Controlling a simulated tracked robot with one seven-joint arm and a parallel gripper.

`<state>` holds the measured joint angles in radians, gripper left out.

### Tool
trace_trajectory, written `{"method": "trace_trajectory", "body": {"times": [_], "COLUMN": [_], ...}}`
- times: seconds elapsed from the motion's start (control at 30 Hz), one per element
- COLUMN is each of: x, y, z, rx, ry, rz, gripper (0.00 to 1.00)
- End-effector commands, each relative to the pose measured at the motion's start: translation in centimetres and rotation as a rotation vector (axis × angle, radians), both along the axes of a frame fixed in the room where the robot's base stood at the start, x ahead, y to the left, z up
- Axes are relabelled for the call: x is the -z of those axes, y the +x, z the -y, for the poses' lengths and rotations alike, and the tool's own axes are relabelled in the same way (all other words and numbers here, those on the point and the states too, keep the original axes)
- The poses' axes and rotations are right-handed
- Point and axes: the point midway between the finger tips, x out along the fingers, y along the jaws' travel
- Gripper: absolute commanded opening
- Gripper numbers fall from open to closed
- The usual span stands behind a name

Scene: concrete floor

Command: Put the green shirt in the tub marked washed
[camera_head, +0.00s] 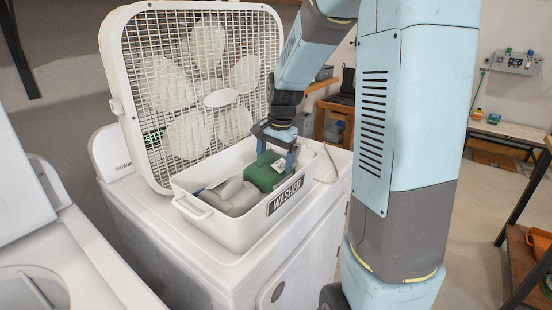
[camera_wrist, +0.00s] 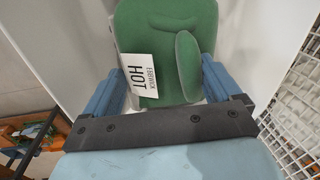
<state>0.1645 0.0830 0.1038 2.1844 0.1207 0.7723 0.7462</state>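The green shirt (camera_head: 263,172) lies in the right part of the white tub (camera_head: 238,233), whose front label reads WASHED. A grey garment (camera_head: 232,197) lies beside it to the left.
The tub stands on a white washing machine (camera_head: 270,275). A large white box fan (camera_head: 200,90) stands right behind the tub. Another white machine (camera_head: 90,270) is at the lower left. Shelves and a bench (camera_head: 510,132) are at the right, with open floor between.

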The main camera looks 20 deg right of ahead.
Motion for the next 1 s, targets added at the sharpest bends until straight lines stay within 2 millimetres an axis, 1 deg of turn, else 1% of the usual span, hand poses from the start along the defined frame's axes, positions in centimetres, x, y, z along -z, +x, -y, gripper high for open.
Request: {"method": "trace_trajectory", "body": {"times": [0.03, 0.1, 0.33, 0.47, 0.57, 0.8, 1.0], "x": [0.2, 0.2, 0.0, -0.8, -2.2, -6.8, -10.0], "y": [-0.1, -0.1, -0.1, -0.1, -0.2, -0.7, -1.1], "z": [0.0, -0.1, -0.1, 0.0, 0.1, 0.5, 0.7], "rx": [0.0, 0.0, -0.001, -0.001, -0.001, -0.002, -0.002], "ry": [0.0, 0.0, 0.0, 0.001, 0.0, 0.0, 0.0], "rz": [-0.004, -0.004, -0.003, -0.001, 0.001, 0.002, 0.0], "gripper": [0.95, 1.0, 1.0, 1.0, 1.0, 1.0, 1.0]}}
